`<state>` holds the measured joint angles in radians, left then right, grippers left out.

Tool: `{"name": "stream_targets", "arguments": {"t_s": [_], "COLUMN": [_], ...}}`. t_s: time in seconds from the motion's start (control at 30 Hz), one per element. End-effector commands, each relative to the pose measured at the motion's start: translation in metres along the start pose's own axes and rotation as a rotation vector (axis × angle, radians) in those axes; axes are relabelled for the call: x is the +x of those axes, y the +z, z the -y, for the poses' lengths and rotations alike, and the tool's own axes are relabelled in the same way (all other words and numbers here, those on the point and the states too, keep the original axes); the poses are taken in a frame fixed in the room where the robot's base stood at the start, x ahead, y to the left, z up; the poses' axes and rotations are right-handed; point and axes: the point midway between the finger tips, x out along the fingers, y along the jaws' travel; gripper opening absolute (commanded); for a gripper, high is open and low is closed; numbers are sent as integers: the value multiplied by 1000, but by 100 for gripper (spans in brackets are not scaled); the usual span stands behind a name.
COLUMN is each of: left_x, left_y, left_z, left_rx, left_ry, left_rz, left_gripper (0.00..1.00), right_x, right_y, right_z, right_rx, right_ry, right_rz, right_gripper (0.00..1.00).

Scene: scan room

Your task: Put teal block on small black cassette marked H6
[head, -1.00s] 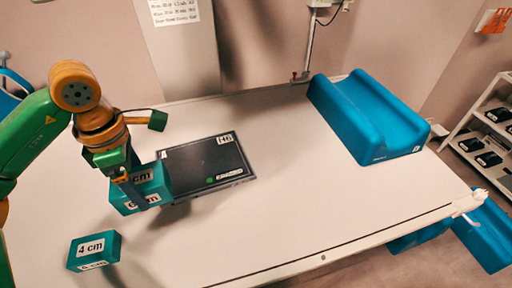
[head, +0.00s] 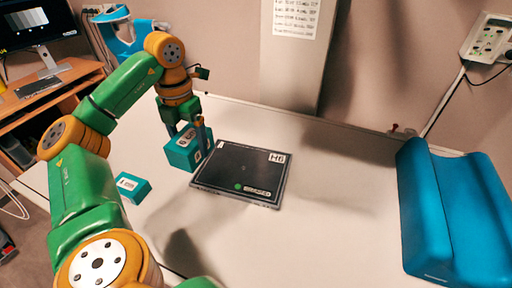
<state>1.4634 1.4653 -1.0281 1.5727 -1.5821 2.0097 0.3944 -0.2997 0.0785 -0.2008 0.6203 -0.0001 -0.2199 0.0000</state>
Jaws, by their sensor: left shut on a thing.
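My left gripper (head: 187,132) points down and is shut on a teal block (head: 182,155) with white labels. It holds the block upright at the left end of the black cassette (head: 232,177). The block covers little or none of the cassette, and I cannot tell its height above the table. The cassette lies flat, with a white H6 label at its far right corner and a green dot near its front edge. A smaller teal block (head: 132,188) with a white label lies on the table at the left. My right gripper is not in view.
The white table (head: 300,240) is clear in front of and right of the cassette. A big blue cradle-shaped support (head: 455,215) stands at the right. A wooden desk (head: 50,105) with a monitor (head: 38,25) is at the far left. A wall is behind.

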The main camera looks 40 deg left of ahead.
Motion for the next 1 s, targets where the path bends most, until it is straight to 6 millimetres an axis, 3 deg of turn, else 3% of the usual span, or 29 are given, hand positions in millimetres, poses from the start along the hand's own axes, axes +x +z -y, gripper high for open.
{"name": "stream_targets", "arguments": {"t_s": [0.27,0.37,0.5,0.73,0.9,1.0], "left_x": [34,42,71,100,126,129], "left_y": [55,77,96,114,113,114], "left_z": [39,54,67,78,76,76], "left_rx": [-12,-13,-14,-14,-14,-13], "left_ry": [-4,-1,-1,2,2,1], "left_rz": [-2,-6,-6,-4,-2,0], "left_gripper": [0,0,0,0,0,0], "right_x": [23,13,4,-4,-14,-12], "right_y": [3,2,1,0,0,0], "right_z": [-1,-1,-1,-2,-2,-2], "right_rx": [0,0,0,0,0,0], "right_ry": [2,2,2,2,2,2], "right_rz": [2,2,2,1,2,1], "right_gripper": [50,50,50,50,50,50]}}
